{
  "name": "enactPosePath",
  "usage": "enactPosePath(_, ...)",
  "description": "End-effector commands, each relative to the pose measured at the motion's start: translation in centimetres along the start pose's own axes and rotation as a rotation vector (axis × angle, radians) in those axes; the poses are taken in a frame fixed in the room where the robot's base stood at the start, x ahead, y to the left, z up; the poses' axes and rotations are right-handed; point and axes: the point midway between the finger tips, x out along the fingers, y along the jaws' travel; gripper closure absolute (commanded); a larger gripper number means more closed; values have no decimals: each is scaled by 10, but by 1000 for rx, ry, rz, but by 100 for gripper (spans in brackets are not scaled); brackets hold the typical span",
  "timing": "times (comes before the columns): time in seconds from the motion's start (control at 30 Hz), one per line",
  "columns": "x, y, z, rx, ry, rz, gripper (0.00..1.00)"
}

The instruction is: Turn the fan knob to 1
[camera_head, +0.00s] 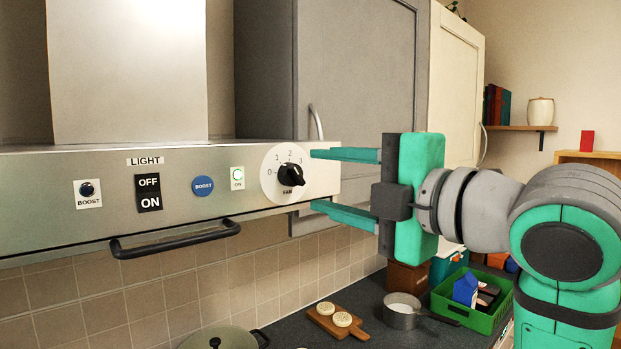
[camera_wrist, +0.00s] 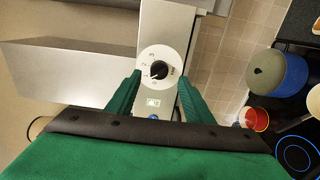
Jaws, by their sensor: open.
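The fan knob (camera_head: 291,175) is black and sits on a round white dial (camera_head: 270,185) marked 0 to 3, at the right end of the hood's steel front. I cannot clearly tell which number it points to. My gripper (camera_head: 314,180) is open, one finger above the other, with its tips at the dial's right edge. In the wrist view the knob (camera_wrist: 159,70) lies ahead between the two green fingers of my gripper (camera_wrist: 160,79), and I see no contact with it.
A pan (camera_head: 402,311) and a green crate (camera_head: 470,305) stand on the counter below.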

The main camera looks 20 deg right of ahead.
Motion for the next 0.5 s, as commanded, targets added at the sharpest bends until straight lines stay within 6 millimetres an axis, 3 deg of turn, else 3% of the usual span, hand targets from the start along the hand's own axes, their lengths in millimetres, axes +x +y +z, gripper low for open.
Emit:
enactPosePath(0.2, -36, 0, 0, 0, 0, 1, 53)
enactPosePath(0.5, -53, 0, -1, 0, 3, -1, 53)
